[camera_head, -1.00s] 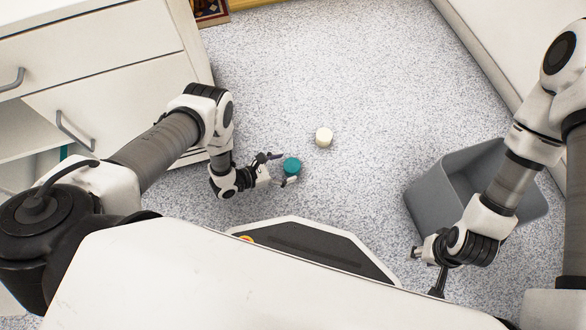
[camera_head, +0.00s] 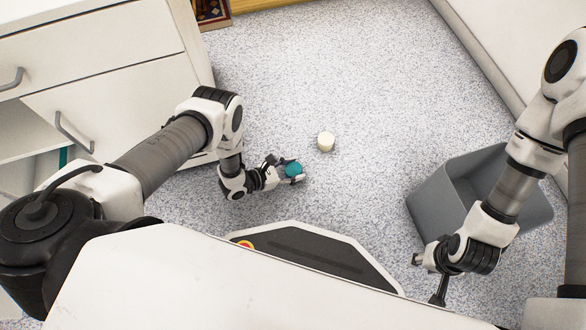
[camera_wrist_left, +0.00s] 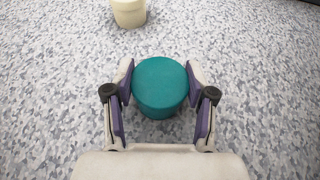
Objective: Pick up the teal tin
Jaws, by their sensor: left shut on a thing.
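The teal tin (camera_head: 293,170) is a short round cylinder, low over the speckled floor in the head view. My left gripper (camera_head: 290,170) is shut on it. In the left wrist view the tin (camera_wrist_left: 160,85) sits between the two fingers of the left gripper (camera_wrist_left: 160,92), one finger against each side. I cannot tell whether its base touches the floor. My right gripper (camera_head: 430,272) is at the lower right, beside the grey bin and away from the tin; its fingers are too small to judge.
A cream tin (camera_head: 326,141) stands on the floor beyond the teal one; it also shows in the wrist view (camera_wrist_left: 129,12). A grey open bin (camera_head: 435,205) stands at the right. A white drawer cabinet (camera_head: 100,60) is at the left. The floor between is clear.

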